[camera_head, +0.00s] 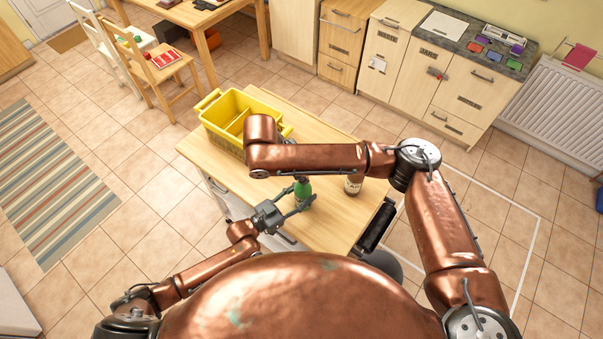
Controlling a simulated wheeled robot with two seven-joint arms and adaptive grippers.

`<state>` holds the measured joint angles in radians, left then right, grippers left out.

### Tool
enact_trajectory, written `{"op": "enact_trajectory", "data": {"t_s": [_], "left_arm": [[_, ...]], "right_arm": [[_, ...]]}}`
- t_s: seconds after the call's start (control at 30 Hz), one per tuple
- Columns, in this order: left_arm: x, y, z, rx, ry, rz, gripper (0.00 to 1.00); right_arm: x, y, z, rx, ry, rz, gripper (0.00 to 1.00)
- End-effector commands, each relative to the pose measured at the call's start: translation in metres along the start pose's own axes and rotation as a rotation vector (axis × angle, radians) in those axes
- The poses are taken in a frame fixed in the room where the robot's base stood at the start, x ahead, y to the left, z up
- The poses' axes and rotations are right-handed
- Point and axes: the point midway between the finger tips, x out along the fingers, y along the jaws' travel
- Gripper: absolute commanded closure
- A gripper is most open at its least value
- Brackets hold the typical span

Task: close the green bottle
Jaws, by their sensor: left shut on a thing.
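The green bottle (303,194) stands upright on the wooden table near its front edge. My left gripper (297,203) comes in from the lower left, its fingers shut on the bottle's body. My right arm reaches across the table above the bottle, and its copper forearm hides what lies behind it. I cannot see a cap or tell whether the bottle's mouth is open.
A yellow crate (222,113) with compartments stands at the back left, partly behind my right arm. The table's right part is bare.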

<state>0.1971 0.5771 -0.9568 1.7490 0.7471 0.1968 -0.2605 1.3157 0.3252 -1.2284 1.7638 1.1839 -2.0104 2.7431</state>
Motion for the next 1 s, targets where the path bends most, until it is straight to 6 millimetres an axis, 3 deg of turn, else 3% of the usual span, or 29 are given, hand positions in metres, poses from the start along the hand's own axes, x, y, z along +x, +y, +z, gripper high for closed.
{"op": "enact_trajectory", "data": {"t_s": [0.2, 0.53, 0.57, 0.8, 1.0], "left_arm": [[0.0002, -0.0003, 0.0002, 0.0, -0.001, 0.0, 1.0], [0.0002, -0.0001, 0.0003, -0.001, -0.001, 0.0, 1.0], [0.0002, -0.0001, 0.0003, -0.001, -0.001, 0.0, 1.0], [0.0002, 0.0, 0.0004, 0.0, -0.001, 0.0, 1.0], [0.0001, 0.0001, 0.0004, 0.0, -0.001, 0.0, 1.0]], "right_arm": [[-0.0002, -0.0032, 0.001, 0.259, -0.001, 0.108, 0.84], [0.0002, -0.0026, 0.0013, 0.286, -0.002, 0.12, 0.84], [0.0002, -0.0026, 0.0013, 0.286, -0.002, 0.119, 0.73], [0.0003, -0.0029, 0.0006, 0.286, -0.002, 0.118, 0.57], [0.0004, -0.003, 0.0002, 0.286, -0.001, 0.118, 0.57]]}}
